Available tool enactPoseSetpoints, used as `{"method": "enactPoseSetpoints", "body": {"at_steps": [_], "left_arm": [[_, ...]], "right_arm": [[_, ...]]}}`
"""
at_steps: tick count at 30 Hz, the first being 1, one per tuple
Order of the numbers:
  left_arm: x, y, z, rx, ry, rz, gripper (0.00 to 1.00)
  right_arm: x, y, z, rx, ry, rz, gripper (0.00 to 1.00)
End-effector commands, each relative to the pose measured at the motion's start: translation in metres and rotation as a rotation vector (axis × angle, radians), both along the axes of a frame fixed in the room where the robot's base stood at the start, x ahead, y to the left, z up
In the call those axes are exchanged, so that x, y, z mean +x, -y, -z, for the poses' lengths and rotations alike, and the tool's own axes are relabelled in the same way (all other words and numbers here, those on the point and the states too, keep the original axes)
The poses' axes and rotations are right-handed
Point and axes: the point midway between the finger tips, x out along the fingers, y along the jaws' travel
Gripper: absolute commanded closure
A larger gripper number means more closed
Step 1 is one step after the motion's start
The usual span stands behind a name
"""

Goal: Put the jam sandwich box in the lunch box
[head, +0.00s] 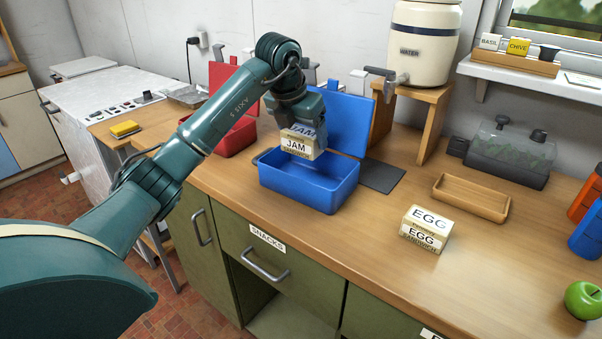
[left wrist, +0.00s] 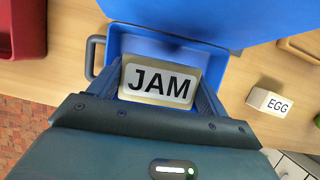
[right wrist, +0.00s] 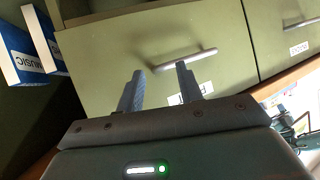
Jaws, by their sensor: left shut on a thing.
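The jam sandwich box (head: 297,146), cream and tan with "JAM" on it, is held in my left gripper (head: 302,122). Its JAM label also shows in the left wrist view (left wrist: 160,83), between the fingers. The gripper is shut on it. The blue lunch box (head: 310,191) stands on the counter with its lid raised at the back. The jam box is over the lunch box opening, near its left part; its lower end overlaps the opening in the picture. My right gripper (right wrist: 160,88) is open and empty, in front of a green drawer.
A red open box (head: 237,140) stands left behind the lunch box. The egg sandwich box (head: 426,228) sits to the right on the counter. A wooden tray (head: 470,198), a water dispenser (head: 424,45) and a green apple (head: 583,299) are further right.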

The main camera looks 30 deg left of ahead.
Motion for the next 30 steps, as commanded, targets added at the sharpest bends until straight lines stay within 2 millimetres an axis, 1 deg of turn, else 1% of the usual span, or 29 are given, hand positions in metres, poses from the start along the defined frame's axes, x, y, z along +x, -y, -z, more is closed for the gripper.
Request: {"method": "enactPoseSetpoints", "body": {"at_steps": [1, 3, 6, 11, 18, 25, 29, 30], "left_arm": [[-0.001, 0.001, 0.013, -0.001, -0.004, 0.002, 0.48], [-0.001, 0.001, 0.025, -0.001, -0.003, 0.001, 0.48], [0.0, 0.001, 0.037, -0.001, -0.001, 0.0, 0.48], [0.0, 0.001, 0.049, 0.0, 0.001, 0.001, 0.48], [0.0, 0.001, 0.08, -0.001, 0.0, 0.002, 0.48], [0.0, 0.001, 0.08, -0.001, 0.003, 0.001, 0.48], [0.0, 0.001, 0.084, 0.0, 0.002, 0.001, 0.48], [0.0, 0.001, 0.084, 0.0, 0.001, 0.001, 0.21]], "right_arm": [[0.0, 0.0, 0.001, -0.001, -0.001, -0.001, 0.64], [0.0, 0.0, 0.001, -0.001, -0.001, -0.001, 0.64], [0.0, 0.0, 0.0, -0.001, -0.001, -0.001, 0.64], [0.0, 0.001, 0.0, -0.001, -0.001, -0.001, 0.64], [0.0, 0.001, 0.0, -0.002, -0.001, 0.0, 0.64], [0.0, 0.001, 0.0, -0.003, 0.0, 0.001, 0.64], [0.0, 0.001, 0.002, -0.001, 0.0, 0.0, 0.64], [0.0, 0.001, 0.002, 0.0, 0.0, 0.001, 0.64]]}}
